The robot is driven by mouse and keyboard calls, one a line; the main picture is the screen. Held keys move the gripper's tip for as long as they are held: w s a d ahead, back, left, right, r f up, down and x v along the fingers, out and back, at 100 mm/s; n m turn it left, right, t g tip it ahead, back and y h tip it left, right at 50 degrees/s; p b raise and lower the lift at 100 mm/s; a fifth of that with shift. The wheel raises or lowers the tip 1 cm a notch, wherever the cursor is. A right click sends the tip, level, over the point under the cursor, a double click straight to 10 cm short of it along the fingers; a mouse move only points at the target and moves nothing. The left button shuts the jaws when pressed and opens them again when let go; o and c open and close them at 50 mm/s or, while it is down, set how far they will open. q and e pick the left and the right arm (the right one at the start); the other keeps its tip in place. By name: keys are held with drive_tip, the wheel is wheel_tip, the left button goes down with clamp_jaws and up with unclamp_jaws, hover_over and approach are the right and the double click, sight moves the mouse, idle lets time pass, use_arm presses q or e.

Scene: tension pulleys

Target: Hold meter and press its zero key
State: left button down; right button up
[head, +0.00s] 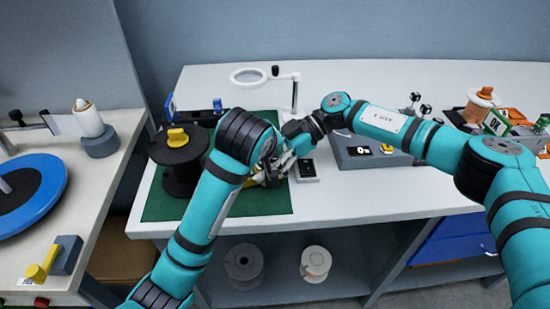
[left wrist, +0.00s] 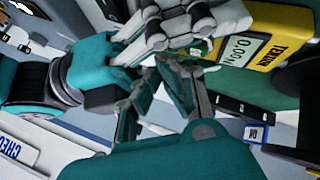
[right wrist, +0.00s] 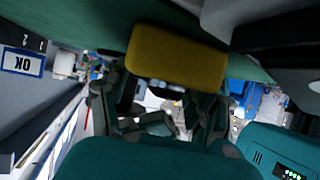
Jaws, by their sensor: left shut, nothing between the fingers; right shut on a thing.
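The yellow meter (left wrist: 268,55) shows large in the left wrist view, with a display that reads about 0.00 N. A small green key (left wrist: 200,47) is beside the display, partly behind fingers. My right gripper (right wrist: 168,80) is shut on the meter, whose yellow body (right wrist: 176,57) shows between its fingers. In the head view, the meter (head: 257,181) is mostly hidden behind my arms, over the green mat. My left gripper (left wrist: 165,75) is shut and empty, close beside the meter and my right gripper. I cannot tell whether its tips touch the key.
A black spool (head: 182,165) stands on the green mat (head: 265,200), left of my left arm. A magnifier (head: 249,76) stands behind. A grey control box (head: 360,153) sits farther right. The front right tabletop is clear.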

sight(272, 159)
use_arm(q)
drive_tip(key=shift+r, duration=0.2)
drive_tip(key=shift+r, duration=2.5)
use_arm(e)
drive_tip(key=o, duration=1)
